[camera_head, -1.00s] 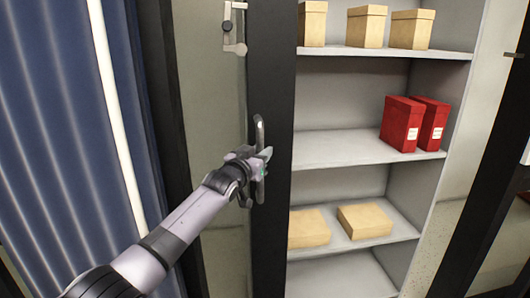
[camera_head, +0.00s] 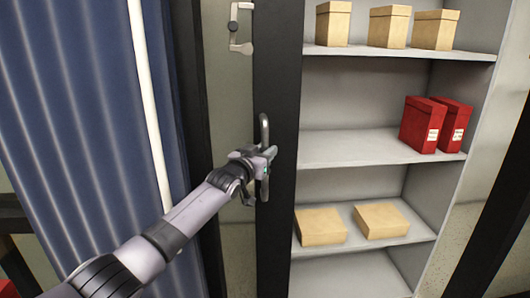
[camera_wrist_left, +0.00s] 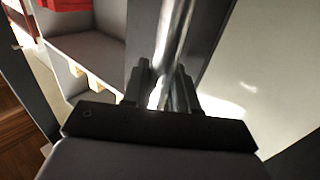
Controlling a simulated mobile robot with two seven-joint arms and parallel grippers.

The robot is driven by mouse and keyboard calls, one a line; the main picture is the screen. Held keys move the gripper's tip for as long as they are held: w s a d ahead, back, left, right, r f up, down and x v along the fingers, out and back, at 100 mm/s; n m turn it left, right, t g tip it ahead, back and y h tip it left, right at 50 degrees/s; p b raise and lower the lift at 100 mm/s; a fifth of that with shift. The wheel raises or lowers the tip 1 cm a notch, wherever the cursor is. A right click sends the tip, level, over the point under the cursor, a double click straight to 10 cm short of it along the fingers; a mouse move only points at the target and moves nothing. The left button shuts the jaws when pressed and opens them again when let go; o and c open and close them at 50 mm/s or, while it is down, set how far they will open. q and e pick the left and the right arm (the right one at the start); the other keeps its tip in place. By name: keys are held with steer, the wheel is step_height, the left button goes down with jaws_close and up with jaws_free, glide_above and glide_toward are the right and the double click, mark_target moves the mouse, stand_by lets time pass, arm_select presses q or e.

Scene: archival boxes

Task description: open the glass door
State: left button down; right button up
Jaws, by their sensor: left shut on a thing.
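The glass door has a dark frame (camera_head: 277,75) left of the shelves in the head view, with a narrow glass pane (camera_head: 219,75) beside it. A vertical metal handle (camera_head: 264,130) is mounted on the dark frame. My left gripper (camera_head: 265,160) is at the handle. In the left wrist view the fingers (camera_wrist_left: 163,90) stand on both sides of the bright handle bar (camera_wrist_left: 177,35), shut on it. Part of the handle is hidden behind the gripper. My right gripper is not in view.
The shelves (camera_head: 350,148) hold red boxes (camera_head: 424,124), several tan boxes above (camera_head: 388,27) and two low tan boxes below (camera_head: 381,220). A metal latch (camera_head: 240,28) is above the handle. A blue corrugated panel (camera_head: 75,130) stands at the left.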

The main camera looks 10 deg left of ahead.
arm_select(q)
steer(key=c, duration=1)
jaws_free()
steer(key=shift+s, duration=0.15)
steer(key=shift+v, duration=3.45)
steer(key=shift+r, duration=0.1)
steer(key=s+f+g+y, duration=0.2)
steer(key=s+f+g, duration=0.3)
steer(key=s+f, duration=2.25)
steer(key=s+a+f, duration=0.1)
steer(key=s+f, duration=0.1)
steer(key=s, duration=0.2)
steer(key=s+a+f+g, duration=0.1)
steer(key=s+f, duration=0.1)
steer(key=s, duration=0.2)
steer(key=s+a+f+g, duration=0.1)
steer(key=s+f, duration=0.1)
steer(key=s, duration=0.3)
steer(key=shift+n+y, duration=0.4)
